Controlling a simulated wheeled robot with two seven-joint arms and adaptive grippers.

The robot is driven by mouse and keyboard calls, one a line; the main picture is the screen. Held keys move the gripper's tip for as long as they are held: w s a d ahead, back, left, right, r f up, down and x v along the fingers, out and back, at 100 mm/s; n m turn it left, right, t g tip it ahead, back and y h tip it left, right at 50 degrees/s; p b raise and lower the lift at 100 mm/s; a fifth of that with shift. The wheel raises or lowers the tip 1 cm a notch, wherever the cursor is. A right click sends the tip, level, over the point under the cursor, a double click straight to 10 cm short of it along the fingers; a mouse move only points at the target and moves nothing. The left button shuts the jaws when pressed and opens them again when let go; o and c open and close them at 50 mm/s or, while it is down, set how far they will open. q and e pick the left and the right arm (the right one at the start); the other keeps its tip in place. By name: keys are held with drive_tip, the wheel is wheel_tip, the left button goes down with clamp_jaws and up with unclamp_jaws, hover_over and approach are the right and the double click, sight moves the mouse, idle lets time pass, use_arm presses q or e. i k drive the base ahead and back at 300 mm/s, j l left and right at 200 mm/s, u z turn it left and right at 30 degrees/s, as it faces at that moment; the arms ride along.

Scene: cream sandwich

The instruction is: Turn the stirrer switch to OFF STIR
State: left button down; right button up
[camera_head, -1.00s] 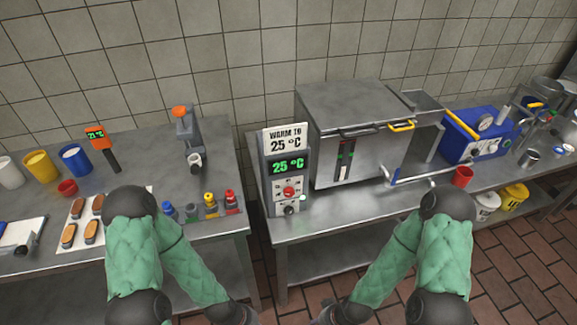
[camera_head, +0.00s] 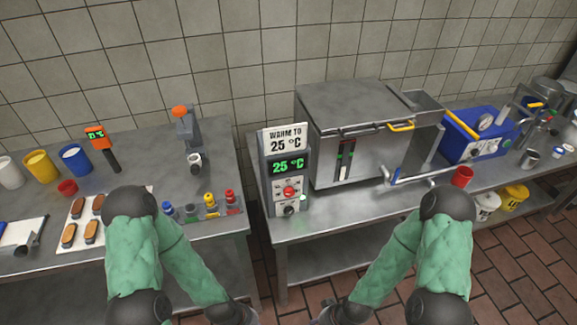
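The control box (camera_head: 267,166) stands upright at the left front of the steel machine. Its green display (camera_head: 288,166) reads 25 °C under a "WARM TO 25 °C" sign (camera_head: 286,138). Below the display are a red knob (camera_head: 289,191) and a dark knob (camera_head: 289,210) on a light plate; their small labels are too small to read, so I cannot tell which is the stirrer switch or its setting.
The steel machine (camera_head: 362,100) has a front lever (camera_head: 420,176) reaching right, near a red cup (camera_head: 462,177). A blue machine (camera_head: 470,145) stands further right. Trays, cups and small bottles crowd the left table (camera_head: 140,160). A gap separates the two tables.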

sight(288, 210)
drive_tip(key=u, duration=0.25)
drive_tip(key=k+l+u, duration=0.15)
drive_tip(key=u, duration=0.3)
drive_tip(key=k+l+u, duration=0.2)
drive_tip(key=u, duration=0.2)
drive_tip(key=k+l+u, duration=0.1)
drive_tip(key=u, duration=0.35)
drive_tip(key=i+l, duration=0.1)
drive_tip(key=l, duration=0.3)
